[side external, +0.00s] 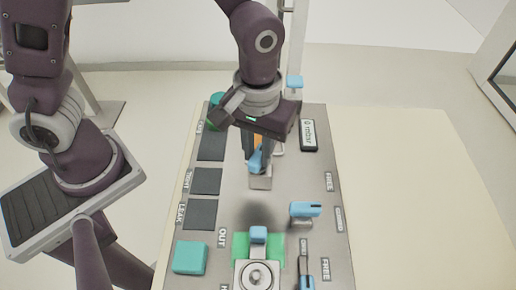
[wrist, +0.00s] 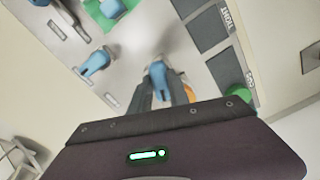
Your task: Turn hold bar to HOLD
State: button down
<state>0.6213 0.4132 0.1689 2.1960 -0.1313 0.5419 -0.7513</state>
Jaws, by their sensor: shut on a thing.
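My gripper (side external: 256,160) points down over the upper middle of the grey panel (side external: 225,150). It is shut on a blue handle (side external: 255,162) that stands on a small grey block (side external: 260,182). In the wrist view the same blue handle (wrist: 157,72) sits between my fingers, which partly hide it. A separate blue bar (side external: 305,209) lies sideways on a grey post, right of and below my gripper, near a FREE label (side external: 328,181). Another blue-tipped bar (side external: 306,278) is at the lower right, near a second FREE label (side external: 326,269). Which bar is the hold bar is unclear.
A teal block (side external: 190,257) sits at the lower left. Dark squares (side external: 205,181) run down the left side. A blue-topped fixture (side external: 258,234) stands by a green patch at the bottom. The cream table (side external: 400,190) to the right is clear.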

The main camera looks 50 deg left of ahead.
jog(key=shift+n, duration=2.1)
jog(key=c, duration=1.2)
grip_release()
jog(key=shift+c, duration=0.2)
jog(key=shift+r, duration=0.1)
notch_tip(320, 180, up, 6)
jog(key=shift+r, duration=0.5)
